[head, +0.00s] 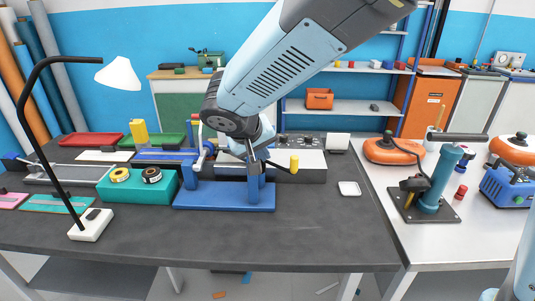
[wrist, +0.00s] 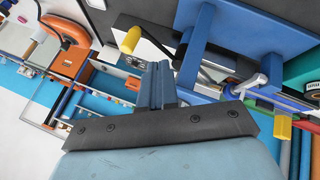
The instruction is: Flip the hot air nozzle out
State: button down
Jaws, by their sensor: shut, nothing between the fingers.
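A blue stand with a flat base plate (head: 225,196) and uprights is on the dark bench in the head view; its blue frame (wrist: 205,35) fills the upper right of the wrist view. A yellow knob (head: 294,163) on a thin lever sticks out on the stand's right; it also shows in the wrist view (wrist: 130,40). A silver tubular part (head: 202,155) is at the stand's left, also in the wrist view (wrist: 247,85). I cannot tell for sure which part is the nozzle. My gripper (head: 252,167) is shut and empty, beside the lever; its fingers (wrist: 157,85) partly hide it.
A teal box with tape rolls (head: 138,185) stands left of the blue stand. A grey machine (head: 300,165) is behind it. A black lamp (head: 60,140) rises at the left. A small white block (head: 349,188) lies on the right; the bench front (head: 290,240) is clear.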

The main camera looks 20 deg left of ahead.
jog(key=w+d+f, duration=0.4)
jog(key=w+f, duration=0.2)
jog(key=w, duration=0.1)
jog(key=shift+w+f, duration=0.3)
jog(key=shift+f, duration=0.1)
